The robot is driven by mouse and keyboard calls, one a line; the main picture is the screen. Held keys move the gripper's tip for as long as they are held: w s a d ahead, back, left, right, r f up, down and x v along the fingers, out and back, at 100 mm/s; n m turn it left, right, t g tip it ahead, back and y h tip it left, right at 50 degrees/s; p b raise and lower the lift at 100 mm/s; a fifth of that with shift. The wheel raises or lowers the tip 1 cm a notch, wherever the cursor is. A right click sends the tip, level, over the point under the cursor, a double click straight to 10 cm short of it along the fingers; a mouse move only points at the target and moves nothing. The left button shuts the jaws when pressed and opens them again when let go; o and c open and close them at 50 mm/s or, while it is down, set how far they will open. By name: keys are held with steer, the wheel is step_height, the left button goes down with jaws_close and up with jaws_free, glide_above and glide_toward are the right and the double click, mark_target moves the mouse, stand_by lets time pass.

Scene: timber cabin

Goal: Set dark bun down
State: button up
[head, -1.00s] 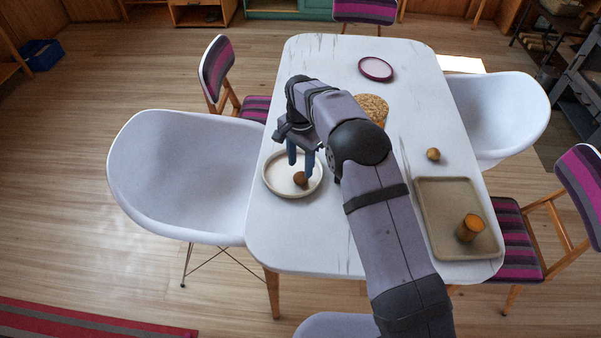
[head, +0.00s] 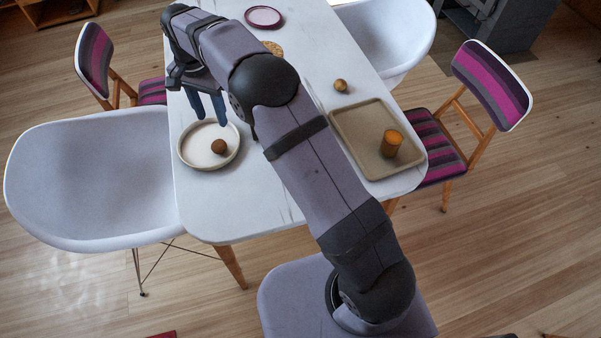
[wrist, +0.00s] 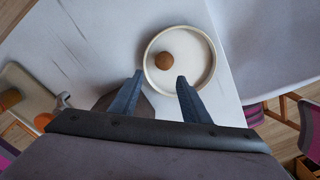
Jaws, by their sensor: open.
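The dark bun (head: 219,147) is a small round brown ball resting in a shallow white round dish (head: 190,160) at the left side of the table. It also shows in the wrist view (wrist: 164,61), inside the dish (wrist: 206,80), left of its middle. My gripper (head: 207,118) is above the dish, with its blue fingers pointing down. In the wrist view the fingers (wrist: 158,84) are spread apart with nothing between them, and the bun lies clear beyond the tips.
A beige tray (head: 352,128) holding an orange-topped cylinder (head: 391,143) is on the right of the table. A lighter bun (head: 340,86) sits behind the tray. A purple-rimmed plate (head: 263,17) is at the back. White chairs (head: 80,180) and striped chairs (head: 490,80) surround the white table.

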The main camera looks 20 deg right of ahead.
steer(key=s+d+r+n, duration=0.2)
steer(key=s+d+n, duration=0.2)
steer(key=s+d, duration=0.75)
steer(key=s+d+f+n, duration=0.2)
steer(key=s+d, duration=0.1)
steer(key=s, duration=0.6)
steer(key=s+d+f+n, duration=0.1)
steer(key=s+d, duration=0.3)
steer(key=s, duration=0.5)
steer(key=shift+d+f+n, duration=0.3)
steer(key=shift+f+n, duration=0.1)
steer(key=shift+f, duration=0.4)
step_height(320, 180, up, 3)
steer(key=p, duration=0.2)
steer(key=shift+f+p, duration=0.15)
steer(key=shift+p, duration=0.15)
